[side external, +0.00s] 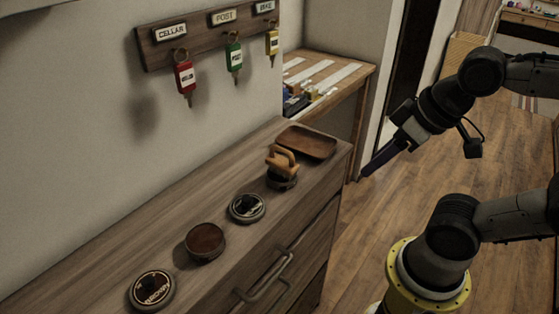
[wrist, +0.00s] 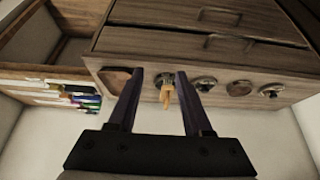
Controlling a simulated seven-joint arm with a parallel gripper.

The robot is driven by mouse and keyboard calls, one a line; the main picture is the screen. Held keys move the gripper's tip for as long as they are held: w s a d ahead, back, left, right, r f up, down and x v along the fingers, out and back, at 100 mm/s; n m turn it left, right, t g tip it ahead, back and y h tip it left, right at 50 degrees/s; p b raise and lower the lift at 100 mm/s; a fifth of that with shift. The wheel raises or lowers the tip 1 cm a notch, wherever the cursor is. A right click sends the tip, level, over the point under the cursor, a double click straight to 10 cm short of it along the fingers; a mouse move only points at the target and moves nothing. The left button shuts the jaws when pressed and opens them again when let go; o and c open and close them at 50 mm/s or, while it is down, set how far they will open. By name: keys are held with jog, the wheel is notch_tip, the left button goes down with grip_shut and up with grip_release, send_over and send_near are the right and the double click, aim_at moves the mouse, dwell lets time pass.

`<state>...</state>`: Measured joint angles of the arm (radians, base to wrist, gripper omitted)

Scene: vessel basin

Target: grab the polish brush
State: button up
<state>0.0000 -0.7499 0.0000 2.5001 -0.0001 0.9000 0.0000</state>
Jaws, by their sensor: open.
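The polish brush (side external: 282,160) has a tan wooden handle above a dark round base. It stands on the wooden dresser top (side external: 100,262), in front of a shallow wooden tray. My gripper (side external: 370,172) is open and empty, out in the air to the right of the dresser and apart from the brush. In the wrist view, which looks upside down, the brush (wrist: 167,92) shows between the two dark fingers of my gripper (wrist: 159,73), beyond the tips.
Round tins (side external: 247,208), (side external: 152,289) and a brown round dish (side external: 205,242) line the dresser left of the brush. The wooden tray (side external: 307,141) lies at its right end. Tagged keys (side external: 184,77) hang on the wall rack (side external: 205,35). A side table (side external: 335,72) stands behind.

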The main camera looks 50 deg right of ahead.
dwell(0.4)
jog(key=o, duration=0.8)
